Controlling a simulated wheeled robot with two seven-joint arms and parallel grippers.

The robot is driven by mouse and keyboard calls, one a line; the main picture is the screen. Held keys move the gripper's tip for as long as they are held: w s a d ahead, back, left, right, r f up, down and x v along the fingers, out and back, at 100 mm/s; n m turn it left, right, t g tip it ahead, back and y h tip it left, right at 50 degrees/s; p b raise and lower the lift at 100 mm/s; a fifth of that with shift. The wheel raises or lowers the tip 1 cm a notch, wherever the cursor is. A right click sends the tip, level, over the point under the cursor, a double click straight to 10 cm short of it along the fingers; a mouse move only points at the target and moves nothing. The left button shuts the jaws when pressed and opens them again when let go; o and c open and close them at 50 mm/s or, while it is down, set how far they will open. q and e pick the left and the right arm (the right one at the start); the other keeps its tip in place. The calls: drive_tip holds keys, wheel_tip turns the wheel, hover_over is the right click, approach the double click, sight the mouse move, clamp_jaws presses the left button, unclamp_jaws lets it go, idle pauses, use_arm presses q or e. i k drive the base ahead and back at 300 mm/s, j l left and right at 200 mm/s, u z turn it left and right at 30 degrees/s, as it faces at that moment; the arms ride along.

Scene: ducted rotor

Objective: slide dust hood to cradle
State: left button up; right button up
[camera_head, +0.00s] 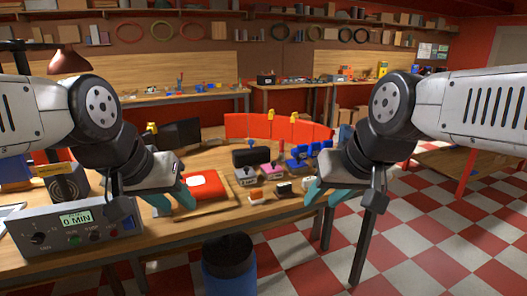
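I cannot tell for certain which thing is the dust hood or the cradle. A dark box-like piece (252,156) stands on the wooden bench, behind small grey holders with pink and blue parts. A red piece with a white patch (207,189) lies on a wooden board at the bench's left. My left gripper (176,205) has teal fingers, spread apart, just left of the red piece. My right gripper (322,202) has teal fingers, spread apart, at the bench's right end. I see nothing held in either.
A grey control box (72,234) with a green display reading 0 MIN stands front left. A red curved panel (278,130) with yellow clips lines the bench's back. Small orange, black and white blocks (283,189) sit near the front edge. A blue bin (229,262) stands before the bench.

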sight(251, 156)
drive_tip(key=i+l+u, duration=0.25)
drive_tip(key=i+u, duration=0.15)
drive_tip(key=i+l+u, duration=0.75)
drive_tip(key=i+l, duration=0.15)
